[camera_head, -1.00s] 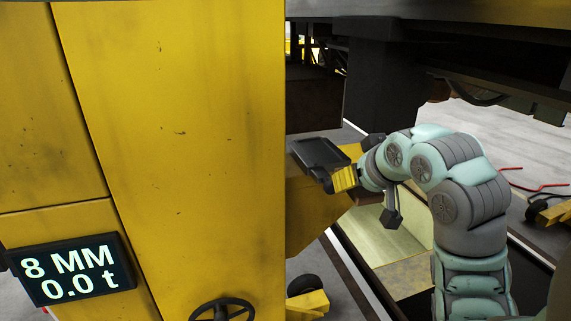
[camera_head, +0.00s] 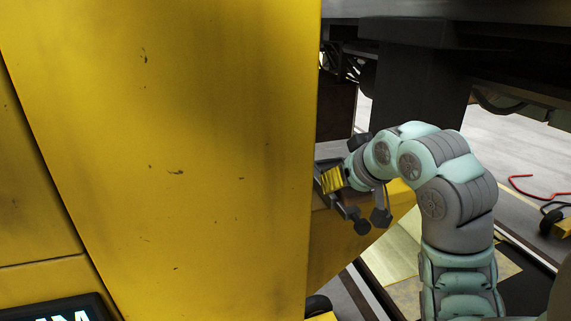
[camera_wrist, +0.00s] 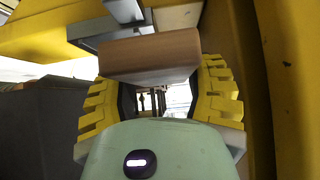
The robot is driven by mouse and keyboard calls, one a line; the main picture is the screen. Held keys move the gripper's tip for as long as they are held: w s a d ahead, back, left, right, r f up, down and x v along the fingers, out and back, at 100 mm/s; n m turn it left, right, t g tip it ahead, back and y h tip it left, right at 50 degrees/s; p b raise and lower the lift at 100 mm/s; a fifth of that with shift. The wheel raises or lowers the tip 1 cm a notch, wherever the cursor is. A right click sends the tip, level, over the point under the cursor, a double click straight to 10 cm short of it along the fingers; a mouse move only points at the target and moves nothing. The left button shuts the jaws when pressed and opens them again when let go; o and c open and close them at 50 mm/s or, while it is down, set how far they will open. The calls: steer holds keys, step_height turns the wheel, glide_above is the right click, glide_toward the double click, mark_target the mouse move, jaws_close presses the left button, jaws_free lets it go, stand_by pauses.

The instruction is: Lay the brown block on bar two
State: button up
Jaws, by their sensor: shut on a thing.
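In the wrist view the brown block (camera_wrist: 150,56) lies level across the space between the two yellow ribbed fingers of my gripper (camera_wrist: 160,88). My gripper is shut on it. In the head view my gripper (camera_head: 333,181) is beside the right edge of a large yellow column, above a yellow bar (camera_head: 385,212); the block cannot be made out there. In the wrist view a grey metal piece (camera_wrist: 112,28) is just beyond the block, close to a yellow beam (camera_wrist: 60,32). I cannot tell whether the block touches it. No label shows which bar is bar two.
The yellow column (camera_head: 170,140) fills the left of the head view, close beside my gripper. A dark post (camera_head: 420,80) and the railcar's underside (camera_head: 450,12) are behind and above my arm. A display (camera_head: 60,308) is cut off at lower left. Red cable (camera_head: 535,190) lies at right.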

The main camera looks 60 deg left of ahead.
steer(key=w+a+b, duration=0.2)
steer(key=w+a+f+b, duration=0.1)
steer(key=w+a+b, duration=0.2)
steer(key=shift+w+a+f, duration=0.1)
steer(key=shift+a, duration=0.05)
steer(key=w+a+p, duration=0.4)
steer(key=shift+r+p, duration=0.2)
steer(key=shift+p, duration=0.15)
steer(key=shift+w+a+f+p, duration=0.1)
steer(key=shift+w+a+p, duration=0.35)
steer(key=shift+a, duration=0.15)
steer(key=shift+w+a+f, duration=0.2)
steer(key=shift+w+a, duration=0.1)
steer(key=shift+w, duration=0.1)
steer(key=f+p, duration=0.1)
steer(key=p, duration=0.1)
steer(key=shift+s+p, duration=0.1)
steer(key=shift+p, duration=0.3)
steer(key=shift+f+p, duration=0.9)
steer(key=shift+p, duration=0.1)
steer(key=shift+f, duration=0.4)
steer(key=shift+w+f+b, duration=0.2)
steer(key=shift+f+b, duration=0.45)
steer(key=shift+b, duration=0.4)
